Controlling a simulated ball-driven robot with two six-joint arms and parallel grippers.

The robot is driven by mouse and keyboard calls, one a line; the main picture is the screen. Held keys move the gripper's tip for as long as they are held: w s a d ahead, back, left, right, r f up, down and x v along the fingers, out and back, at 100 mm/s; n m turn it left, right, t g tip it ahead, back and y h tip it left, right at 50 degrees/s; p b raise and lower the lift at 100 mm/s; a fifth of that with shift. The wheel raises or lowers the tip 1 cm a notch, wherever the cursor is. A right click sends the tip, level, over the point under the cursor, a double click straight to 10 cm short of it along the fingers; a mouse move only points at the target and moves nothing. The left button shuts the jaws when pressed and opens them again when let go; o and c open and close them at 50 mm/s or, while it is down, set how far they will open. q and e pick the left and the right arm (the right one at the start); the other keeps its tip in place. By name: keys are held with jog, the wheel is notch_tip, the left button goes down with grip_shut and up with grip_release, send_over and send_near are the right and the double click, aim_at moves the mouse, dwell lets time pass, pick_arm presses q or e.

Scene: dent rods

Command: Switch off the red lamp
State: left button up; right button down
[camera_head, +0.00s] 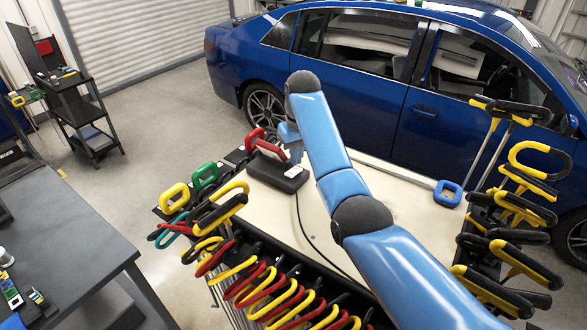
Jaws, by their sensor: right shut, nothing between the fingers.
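The red lamp (260,141) appears as a red loop-shaped piece at the back left of the cream cart top. It stands at or just behind a black box-shaped base (278,174), and I cannot tell how they join. My right arm reaches in from the lower right, bends high up, and points down. My right gripper (296,153) is shut and empty, just right of the red piece and over the far edge of the black base. I cannot tell whether it touches either. No switch can be made out. My left gripper is not in view.
The cart top (240,197) has clear room around the base, with a dark cable (302,222) running forward. A blue-framed item (448,193) lies at right. Handled rods crowd the cart's front and right sides. A blue car (385,115) stands behind.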

aim_at(296, 170)
jog(key=shift+r, duration=2.5)
jog(key=shift+f, duration=0.1)
